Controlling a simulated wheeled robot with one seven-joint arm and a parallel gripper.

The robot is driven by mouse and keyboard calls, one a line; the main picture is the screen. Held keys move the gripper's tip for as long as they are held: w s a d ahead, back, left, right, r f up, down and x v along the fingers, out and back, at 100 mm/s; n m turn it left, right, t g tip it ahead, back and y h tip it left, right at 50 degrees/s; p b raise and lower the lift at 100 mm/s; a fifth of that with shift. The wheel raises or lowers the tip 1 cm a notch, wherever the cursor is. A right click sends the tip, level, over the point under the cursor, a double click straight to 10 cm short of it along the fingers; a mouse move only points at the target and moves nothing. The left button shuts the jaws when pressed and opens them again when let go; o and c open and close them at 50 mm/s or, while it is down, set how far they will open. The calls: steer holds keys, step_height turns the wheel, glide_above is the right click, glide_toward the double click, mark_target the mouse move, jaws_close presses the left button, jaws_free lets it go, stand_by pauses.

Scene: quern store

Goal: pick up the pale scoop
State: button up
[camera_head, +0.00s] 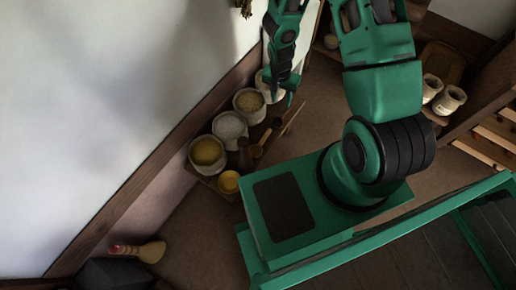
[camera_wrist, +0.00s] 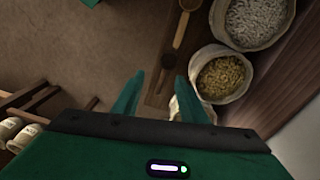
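A light-brown wooden scoop, the paler of two, lies on a dark board; its bowl (camera_wrist: 189,4) is at the top of the wrist view and its handle runs down toward my gripper. It seems to be the scoop (camera_head: 257,151) beside the sacks in the head view. A darker scoop (camera_wrist: 167,62) lies nearer, just beyond my fingertips. My gripper (camera_wrist: 160,76) is open, with nothing seen between its fingers. In the head view my gripper (camera_head: 281,98) points down beside the sacks; its height above the board is hard to tell.
A sack of yellow grain (camera_wrist: 222,75) and a sack of pale grain (camera_wrist: 253,18) stand close right of the scoops in the wrist view. A wall rises behind them. Pale jars (camera_head: 449,100) stand at right. A brush (camera_head: 138,251) lies lower left. Open floor (camera_wrist: 70,40) is left of the board.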

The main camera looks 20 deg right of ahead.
steer(key=m+y, duration=0.1)
glide_above(264, 138)
step_height(264, 138, down, 11)
steer(key=f, duration=0.5)
steer(key=shift+s+f, duration=0.1)
steer(key=shift+s, duration=0.3)
steer(key=shift+w+f, duration=0.2)
steer(key=shift+f, duration=1.35)
steer(key=shift+w+f, duration=0.2)
steer(key=shift+f, duration=1.35)
jaws_close()
